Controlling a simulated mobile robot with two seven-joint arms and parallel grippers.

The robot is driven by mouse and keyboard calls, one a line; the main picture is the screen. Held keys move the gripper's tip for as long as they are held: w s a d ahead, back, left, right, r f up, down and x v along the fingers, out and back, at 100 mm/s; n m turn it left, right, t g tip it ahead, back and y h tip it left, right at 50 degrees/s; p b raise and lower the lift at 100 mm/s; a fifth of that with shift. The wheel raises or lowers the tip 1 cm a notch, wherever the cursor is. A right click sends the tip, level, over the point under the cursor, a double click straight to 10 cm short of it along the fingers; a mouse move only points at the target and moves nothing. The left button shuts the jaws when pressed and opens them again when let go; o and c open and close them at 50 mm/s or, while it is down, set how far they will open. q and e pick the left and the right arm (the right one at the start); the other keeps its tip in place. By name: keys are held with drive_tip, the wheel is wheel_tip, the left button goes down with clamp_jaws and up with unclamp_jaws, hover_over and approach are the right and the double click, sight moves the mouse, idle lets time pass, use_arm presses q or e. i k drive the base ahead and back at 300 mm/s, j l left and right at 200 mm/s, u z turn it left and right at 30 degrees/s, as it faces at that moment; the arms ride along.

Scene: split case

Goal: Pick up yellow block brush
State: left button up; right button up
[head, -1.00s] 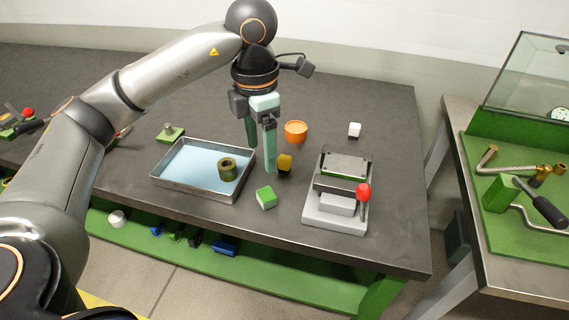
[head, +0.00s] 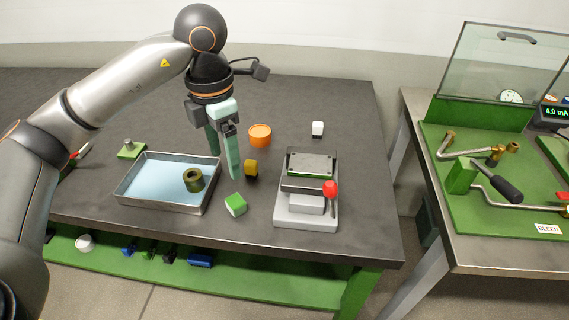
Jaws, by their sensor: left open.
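A small yellow block brush (head: 251,167) with a dark underside or side stands on the dark table. My left gripper (head: 224,165) comes down from above, just left of the brush. Its two pale green fingers are apart and nothing shows between them. The right finger is close to the brush; I cannot tell whether they touch. My right gripper is not in view.
A metal tray (head: 126,196) with pale blue liquid and an olive ring (head: 193,180) lies left. A second bench (head: 470,255) stands right.

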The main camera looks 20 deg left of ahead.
sight(251, 168)
drive_tip(key=j+z, duration=0.4)
drive_tip(key=k+j+z, duration=0.1)
drive_tip(key=j+z, duration=0.3)
drive_tip(key=j, duration=0.2)
drive_tip(key=k+j+z, duration=0.15)
drive_tip(key=j+z, duration=0.25)
drive_tip(key=j, duration=0.1)
